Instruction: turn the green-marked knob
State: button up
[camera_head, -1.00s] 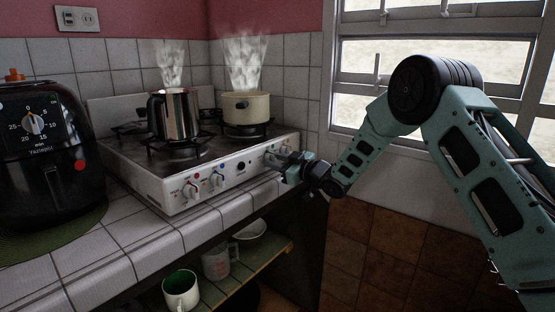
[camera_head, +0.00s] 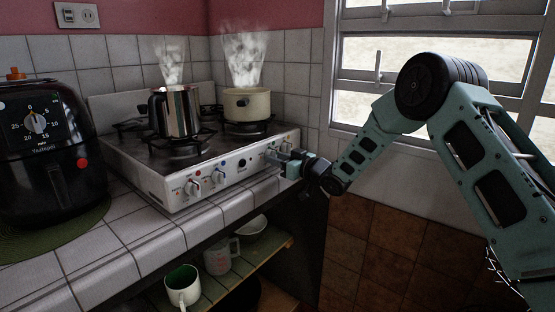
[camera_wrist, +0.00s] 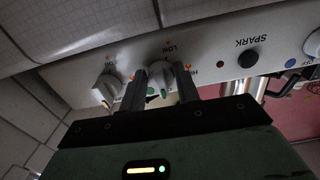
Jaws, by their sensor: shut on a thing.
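The stove's front panel carries several white knobs. My gripper (camera_wrist: 163,82) has its two dark fingers closed on either side of one white knob (camera_wrist: 162,72), with a green mark beside it in the wrist view. Its pointer sits between the orange LOW and HIGH marks there. In the head view my gripper (camera_head: 278,154) is at the right end of the panel and largely hides that knob. A neighbouring white knob (camera_wrist: 105,88) is just left of the fingers in the wrist view.
A black spark button (camera_wrist: 248,58) is beside the held knob. A steaming steel jug (camera_head: 175,113) and cream pot (camera_head: 246,107) stand on the stove (camera_head: 150,180). A black air fryer (camera_head: 45,160) is at left. Mugs stand on a shelf (camera_head: 215,290) below.

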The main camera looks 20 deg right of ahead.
jog(key=o, duration=1)
jog(key=shift+f, duration=0.1)
jog(key=shift+c, duration=0.2)
jog(key=b+v, duration=0.1)
jog(key=v, duration=1.6)
jog(key=shift+s+d, duration=0.15)
jog(key=s+a+r+g+h+p, duration=0.2)
jog(key=s+a+g+h+p, duration=0.1)
jog(key=s+a, duration=0.3)
jog(key=s+a+r+g+h+p, duration=0.2)
jog(key=s+a+g+h, duration=0.15)
jog(key=a, duration=0.45)
jog(key=s+a+r+g+h+p, duration=0.1)
jog(key=s+g, duration=0.3)
jog(key=s, duration=1.1)
jog(key=s+a+r+g+h+p, duration=0.1)
jog(key=s+r+g+h+p, duration=0.1)
jog(key=s, duration=1.3)
jog(key=shift+n+g+p, duration=0.3)
jog(key=shift+g+p, duration=0.3)
jog(key=shift+g, duration=0.45)
